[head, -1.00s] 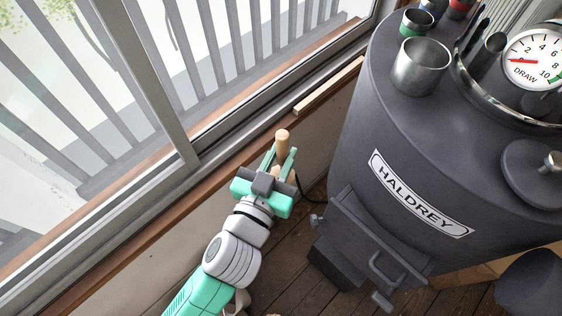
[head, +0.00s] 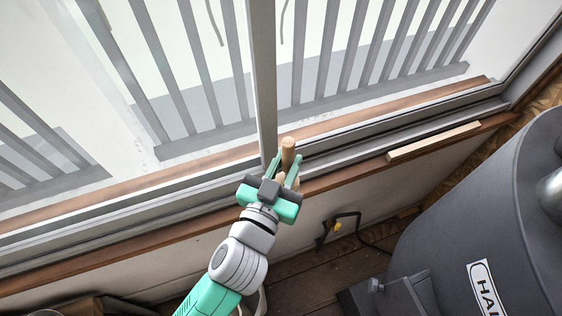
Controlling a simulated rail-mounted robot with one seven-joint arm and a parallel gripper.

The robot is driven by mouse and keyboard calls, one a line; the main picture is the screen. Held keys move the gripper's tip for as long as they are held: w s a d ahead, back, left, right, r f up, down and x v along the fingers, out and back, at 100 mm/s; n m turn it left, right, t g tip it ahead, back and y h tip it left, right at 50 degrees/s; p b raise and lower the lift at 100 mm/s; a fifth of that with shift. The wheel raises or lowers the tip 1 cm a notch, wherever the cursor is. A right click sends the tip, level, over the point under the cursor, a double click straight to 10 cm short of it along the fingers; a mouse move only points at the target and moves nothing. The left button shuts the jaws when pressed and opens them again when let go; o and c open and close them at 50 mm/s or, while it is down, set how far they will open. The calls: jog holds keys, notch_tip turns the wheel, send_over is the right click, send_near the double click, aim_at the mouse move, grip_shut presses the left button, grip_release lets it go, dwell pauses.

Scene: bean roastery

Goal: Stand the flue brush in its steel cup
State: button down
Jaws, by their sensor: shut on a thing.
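My gripper (head: 284,172) is shut on a pale wooden handle, which I take to be the flue brush (head: 288,153). The handle's rounded end sticks up past the fingertips, in front of the window sill. Any bristles are hidden behind the gripper. The steel cup (head: 552,194) is cut off by the right picture edge, on top of the dark roaster (head: 470,190). My gripper is well to the left of the cup and apart from it.
A window with a grey frame (head: 263,80) and a brown sill runs behind my gripper. A pale wooden strip (head: 433,142) lies on the sill. A black bent rod with a yellow part (head: 338,226) is below it. Wooden floor (head: 320,275) shows between wall and roaster.

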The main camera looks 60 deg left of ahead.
jog(key=w+d+r+t+h, duration=0.1)
jog(key=w+d+r, duration=0.4)
jog(key=w, duration=0.5)
jog(key=w+d+r, duration=0.3)
jog(key=w+r, duration=0.3)
jog(key=w, duration=0.4)
jog(key=w+d+r+m, duration=0.1)
jog(key=w+d+r, duration=0.15)
jog(key=r, duration=0.45)
jog(key=w+d+r+h, duration=0.1)
jog(key=w+d+r, duration=0.15)
jog(key=r, duration=0.55)
jog(key=w+d+r+m, duration=0.1)
jog(key=w+d+r, duration=0.15)
jog(key=r, duration=0.45)
jog(key=s+d+r+m+t+h+p, duration=0.2)
jog(key=s+d+r+h, duration=0.1)
jog(key=d+r, duration=1)
notch_tip(320, 180, down, 12)
jog(key=d+b, duration=0.1)
jog(key=b, duration=0.5)
jog(key=shift+w+d, duration=0.2)
jog(key=c, duration=1.2)
grip_release()
